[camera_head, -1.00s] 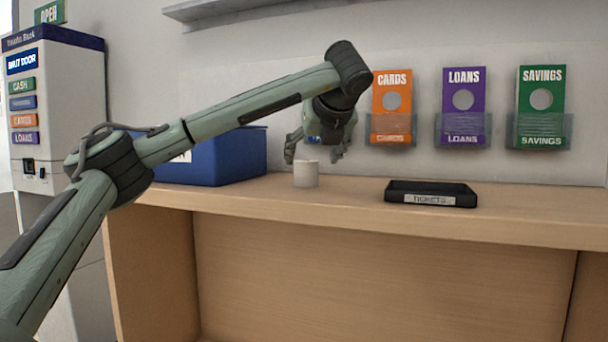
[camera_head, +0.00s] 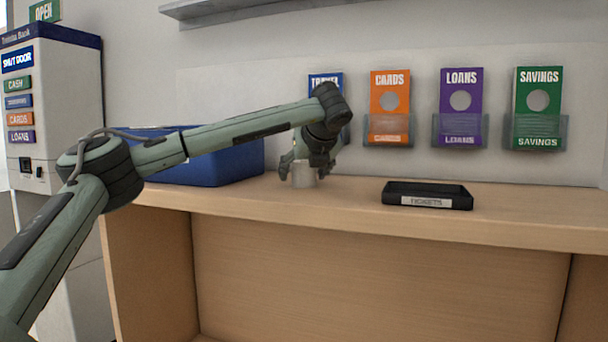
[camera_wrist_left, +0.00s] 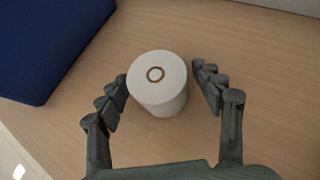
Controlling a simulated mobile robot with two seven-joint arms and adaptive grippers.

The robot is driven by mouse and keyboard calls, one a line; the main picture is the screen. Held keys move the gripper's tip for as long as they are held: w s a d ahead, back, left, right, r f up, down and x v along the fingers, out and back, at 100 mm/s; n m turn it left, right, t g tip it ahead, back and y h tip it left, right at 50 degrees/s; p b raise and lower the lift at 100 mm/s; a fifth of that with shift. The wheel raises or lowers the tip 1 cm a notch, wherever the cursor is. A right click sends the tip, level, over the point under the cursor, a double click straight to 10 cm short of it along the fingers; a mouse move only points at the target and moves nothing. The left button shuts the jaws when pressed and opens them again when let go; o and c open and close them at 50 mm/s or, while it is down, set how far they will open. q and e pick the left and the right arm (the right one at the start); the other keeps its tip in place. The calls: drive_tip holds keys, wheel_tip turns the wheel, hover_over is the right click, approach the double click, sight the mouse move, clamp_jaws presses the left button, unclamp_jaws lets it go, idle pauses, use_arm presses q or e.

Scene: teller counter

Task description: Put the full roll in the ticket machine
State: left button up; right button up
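A white paper roll (camera_head: 303,176) with a brown core stands upright on the wooden counter. It also shows in the left wrist view (camera_wrist_left: 160,85), where its top and round side are visible. My left gripper (camera_head: 304,178) is down over the roll. In the left wrist view my left gripper (camera_wrist_left: 162,92) is open, with one finger on each side of the roll; the left finger is very near it and a gap shows at the right. The ticket machine (camera_head: 55,110) is the tall white cabinet with coloured buttons at the far left. My right gripper is not in view.
A blue bin (camera_head: 205,165) stands on the counter just left of the roll. A black tray marked TICKETS (camera_head: 428,188) lies to the right. Leaflet holders (camera_head: 389,125) hang on the wall behind. The counter between roll and tray is clear.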

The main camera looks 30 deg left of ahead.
use_arm(q)
drive_tip(key=c, duration=1.2)
drive_tip(key=shift+o, duration=0.2)
drive_tip(key=shift+r, duration=0.15)
